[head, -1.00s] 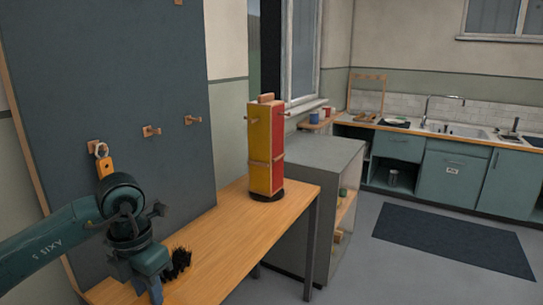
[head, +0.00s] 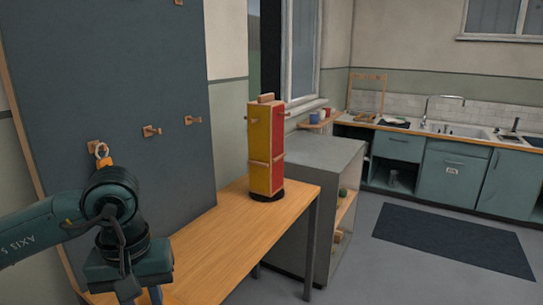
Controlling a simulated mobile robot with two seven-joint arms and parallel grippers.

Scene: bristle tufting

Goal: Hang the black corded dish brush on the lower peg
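The orange end of a handle (head: 104,162) with a pale cord loop (head: 101,149) shows in the head view at the leftmost wooden peg (head: 94,146) of the dark board. The loop appears to be around this peg. The rest of the handle and any black bristles are hidden behind my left arm. My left gripper (head: 142,294) is at the bottom left, in front of the board and over the table's near end. Its fingers are mostly cut off by the frame's edge, so its opening and any contents do not show. My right gripper is not in view.
More pegs stand on the board (head: 60,75), at the middle (head: 151,131), right (head: 192,120) and top (head: 178,2). A yellow and red pegged tower (head: 266,150) stands at the wooden table's (head: 225,225) far end. The tabletop between is clear. A grey cabinet (head: 318,152) stands beyond.

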